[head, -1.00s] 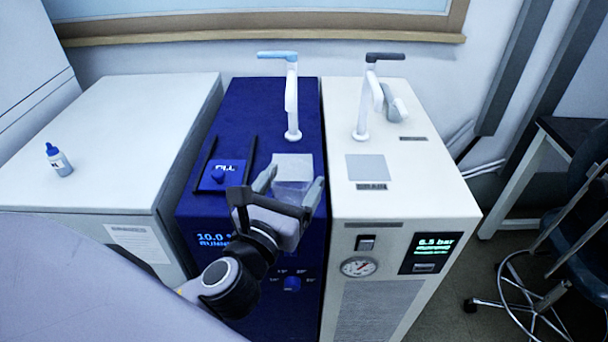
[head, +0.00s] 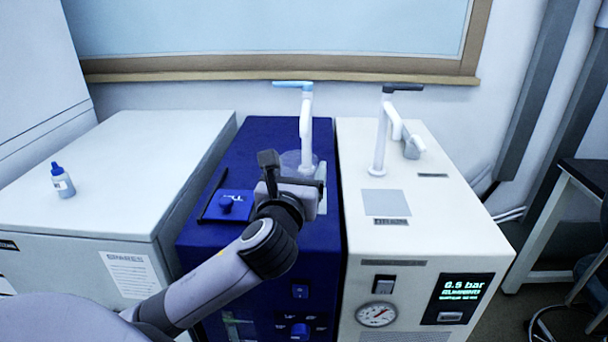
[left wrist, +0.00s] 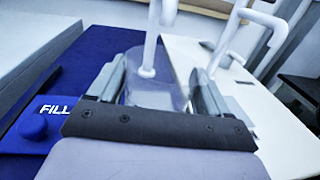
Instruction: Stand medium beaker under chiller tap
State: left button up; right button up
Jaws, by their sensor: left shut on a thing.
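The chiller is the dark blue unit (head: 262,140). Its white tap (head: 307,125) with a light blue lever (head: 293,84) stands at the back of its top; the tap's post also shows in the left wrist view (left wrist: 152,45). My left gripper (head: 294,172) is over the chiller top, shut on the clear medium beaker (head: 291,158). In the left wrist view the see-through beaker (left wrist: 155,95) is between the two fingers, close in front of the tap post. My gripper hides much of the beaker, and I cannot tell whether its base touches the chiller top. My right gripper is not in view.
A blue FILL lid with a knob (head: 228,206) lies left of my gripper. The white unit on the right has a tap with a dark lever (head: 402,88) and a grey pad (head: 386,203). A blue-capped bottle (head: 63,182) stands on the left white cabinet (head: 135,165).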

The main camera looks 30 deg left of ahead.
aim_at(301, 162)
pick_arm(q)
jog(key=x, duration=0.6)
notch_tip(301, 162, down, 3)
jog(key=shift+f+b, duration=0.2)
jog(key=shift+b, duration=0.65)
jog(key=shift+f, duration=0.2)
jog(key=shift+r, duration=0.15)
jog(key=o, duration=1)
